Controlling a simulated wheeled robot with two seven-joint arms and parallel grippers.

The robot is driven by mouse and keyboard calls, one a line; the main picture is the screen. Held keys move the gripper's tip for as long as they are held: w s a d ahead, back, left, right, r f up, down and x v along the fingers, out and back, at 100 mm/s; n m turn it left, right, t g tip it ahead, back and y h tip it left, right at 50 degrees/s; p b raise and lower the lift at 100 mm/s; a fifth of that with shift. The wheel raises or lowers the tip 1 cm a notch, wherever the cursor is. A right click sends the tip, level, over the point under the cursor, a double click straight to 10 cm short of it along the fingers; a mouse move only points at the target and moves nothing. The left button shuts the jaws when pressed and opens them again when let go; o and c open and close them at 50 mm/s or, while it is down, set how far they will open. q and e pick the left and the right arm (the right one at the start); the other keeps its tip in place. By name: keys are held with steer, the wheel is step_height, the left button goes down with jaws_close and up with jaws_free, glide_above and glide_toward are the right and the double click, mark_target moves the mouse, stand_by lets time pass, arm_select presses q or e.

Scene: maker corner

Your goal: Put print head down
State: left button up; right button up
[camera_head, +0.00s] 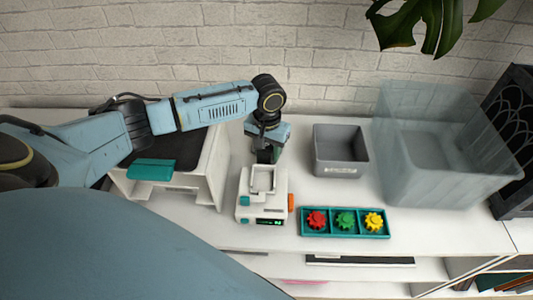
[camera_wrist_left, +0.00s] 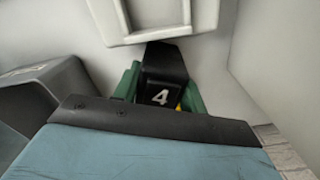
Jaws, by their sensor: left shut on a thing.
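My left gripper (camera_head: 267,145) points down just behind a small white device (camera_head: 262,207) with an open square frame on top, teal and orange parts and a small display. The gripper is shut on a dark block, taken to be the print head (camera_wrist_left: 163,72). In the left wrist view this block is black, marked with a white "4", with green parts on both sides and a bit of yellow. Its lower end is hard to make out, so I cannot tell whether it touches anything. My right gripper is not in view.
A white machine (camera_head: 206,174) with a teal part stands left, partly behind my arm. A grey bin (camera_head: 341,166) stands right of the gripper, beside a large clear bin (camera_head: 447,160). A teal tray (camera_head: 331,232) holds red, green and yellow gears. The white tabletop (camera_head: 430,232) is bare at right front.

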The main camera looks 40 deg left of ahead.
arm_select(q)
steer(key=shift+f, duration=0.9)
steer(key=o, duration=1.1)
steer(key=shift+f, duration=0.1)
